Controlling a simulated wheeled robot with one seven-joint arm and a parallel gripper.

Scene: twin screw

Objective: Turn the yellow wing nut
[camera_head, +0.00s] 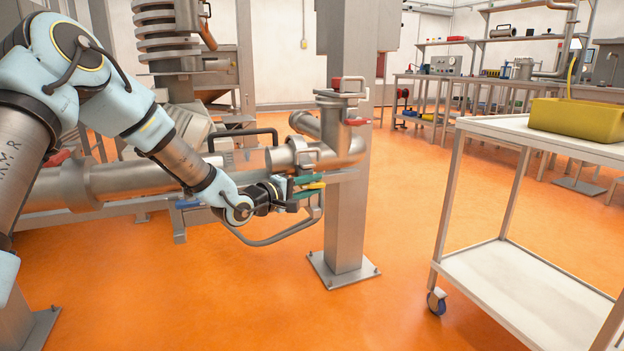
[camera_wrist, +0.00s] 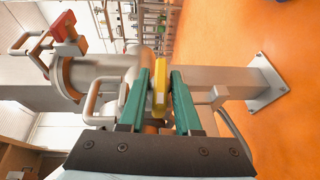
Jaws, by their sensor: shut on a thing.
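The yellow wing nut (camera_wrist: 160,92) shows in the wrist view as an upright yellow piece between the two green fingers of my gripper (camera_wrist: 160,75). My gripper is shut on it. In the head view, my gripper (camera_head: 318,187) is at the side of the steel pipe joint, with a finger above and a finger below the yellow wing nut (camera_head: 317,185). Only a small yellow strip of the nut shows there. The screw under the nut is mostly hidden by the fingers and the nut.
A steel pipe (camera_head: 130,178) runs left of the joint, with a vertical steel post (camera_head: 345,220) behind it. A red-handled fitting (camera_wrist: 62,28) is beside the pipe in the wrist view. A white cart (camera_head: 520,275) with a yellow box (camera_head: 575,118) stands right. Orange floor between is clear.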

